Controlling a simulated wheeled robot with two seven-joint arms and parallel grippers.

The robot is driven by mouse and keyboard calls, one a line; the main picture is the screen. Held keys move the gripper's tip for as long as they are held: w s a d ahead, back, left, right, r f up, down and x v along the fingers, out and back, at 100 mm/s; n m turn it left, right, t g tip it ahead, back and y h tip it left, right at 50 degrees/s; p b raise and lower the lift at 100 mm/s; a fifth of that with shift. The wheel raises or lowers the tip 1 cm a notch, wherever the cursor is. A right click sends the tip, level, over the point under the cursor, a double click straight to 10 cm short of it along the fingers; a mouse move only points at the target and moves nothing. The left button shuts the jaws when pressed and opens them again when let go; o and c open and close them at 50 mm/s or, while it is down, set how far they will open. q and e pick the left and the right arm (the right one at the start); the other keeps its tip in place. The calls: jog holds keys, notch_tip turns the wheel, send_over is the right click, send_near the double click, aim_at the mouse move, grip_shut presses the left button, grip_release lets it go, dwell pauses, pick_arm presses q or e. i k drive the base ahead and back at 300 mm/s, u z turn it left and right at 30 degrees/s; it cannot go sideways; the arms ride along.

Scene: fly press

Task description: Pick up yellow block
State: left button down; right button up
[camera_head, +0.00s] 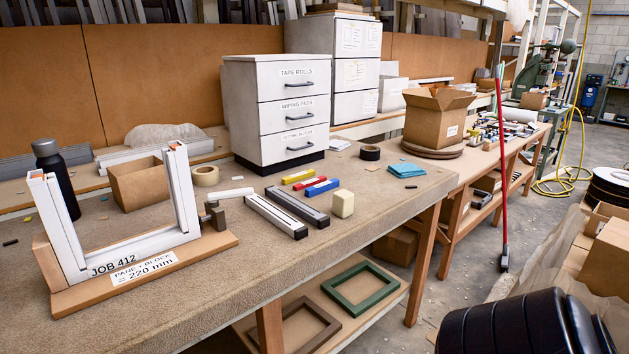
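A small yellow block (298,176) lies flat on the workbench, in front of the white drawer cabinet. A red block (310,183) and a blue block (323,187) lie beside it, nearer the front. A pale cream-yellow block (342,203) stands upright near the bench's front edge, right of two long bars.
The white drawer cabinet (272,112) stands behind the blocks. A white bar (274,216) and a grey bar (297,206) lie in front of them. A U-shaped white frame (68,230) stands on a wooden base at left. Blue cloths (406,170) lie at right, with bare bench around.

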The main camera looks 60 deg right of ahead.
aim_at(287, 180)
jog(key=z, duration=0.3)
jog(key=k, duration=0.45)
jog(key=z, duration=1.65)
jog(key=i, duration=1.65)
jog(key=u, duration=0.25)
